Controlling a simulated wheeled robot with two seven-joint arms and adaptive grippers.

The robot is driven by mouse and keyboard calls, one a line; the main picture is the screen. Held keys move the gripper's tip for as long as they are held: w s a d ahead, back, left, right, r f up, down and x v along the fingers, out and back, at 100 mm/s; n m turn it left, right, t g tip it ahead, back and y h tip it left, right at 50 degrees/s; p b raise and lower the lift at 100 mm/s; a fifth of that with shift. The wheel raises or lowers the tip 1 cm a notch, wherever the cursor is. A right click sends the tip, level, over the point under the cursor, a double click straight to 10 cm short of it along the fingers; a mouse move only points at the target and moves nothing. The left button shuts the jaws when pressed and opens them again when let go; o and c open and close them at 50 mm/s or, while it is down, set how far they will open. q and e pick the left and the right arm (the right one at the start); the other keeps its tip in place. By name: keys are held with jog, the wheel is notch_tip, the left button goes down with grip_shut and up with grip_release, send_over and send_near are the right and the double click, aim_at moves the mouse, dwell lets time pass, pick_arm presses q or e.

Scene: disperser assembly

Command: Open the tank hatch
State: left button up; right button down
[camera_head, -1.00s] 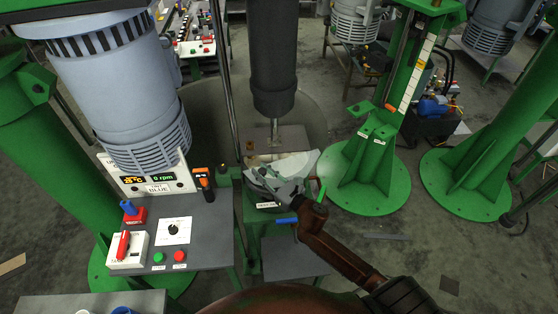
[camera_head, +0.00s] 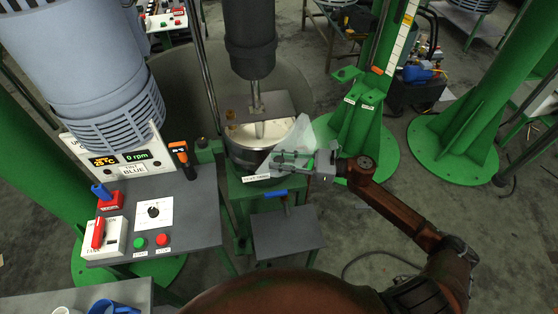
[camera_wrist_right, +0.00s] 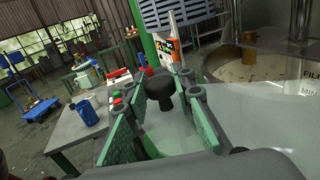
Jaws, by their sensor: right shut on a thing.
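The tank (camera_head: 250,152) stands on a green stand, with its cream inside showing around the mixer shaft. The tank hatch (camera_head: 302,132) is a pale translucent panel at the tank's right side and looks tilted up in the head view. In the wrist view the hatch (camera_wrist_right: 265,100) spreads to the right of the fingers, and "FILL" and "MIN" lettering shows beyond it. My right gripper (camera_head: 278,161) is at the tank's right rim. Its fingers (camera_wrist_right: 163,80) are shut on the hatch's black knob (camera_wrist_right: 159,92). My left gripper is not in view.
A control table (camera_head: 190,222) with switches, buttons and an rpm display stands left of the tank. A blue-handled valve (camera_head: 276,193) sticks out below the tank. The mixer column (camera_head: 250,45) hangs over the tank. A green pillar base (camera_head: 350,150) stands behind my right arm.

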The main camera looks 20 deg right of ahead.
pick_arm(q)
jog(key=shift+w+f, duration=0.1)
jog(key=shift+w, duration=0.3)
pick_arm(e)
jog(key=shift+d, duration=0.15)
jog(key=shift+r, duration=0.1)
jog(key=c, duration=1.7)
grip_release()
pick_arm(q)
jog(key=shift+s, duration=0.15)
pick_arm(e)
jog(key=shift+o, duration=0.2)
jog(key=shift+s, duration=0.1)
jog(key=v, duration=1.2)
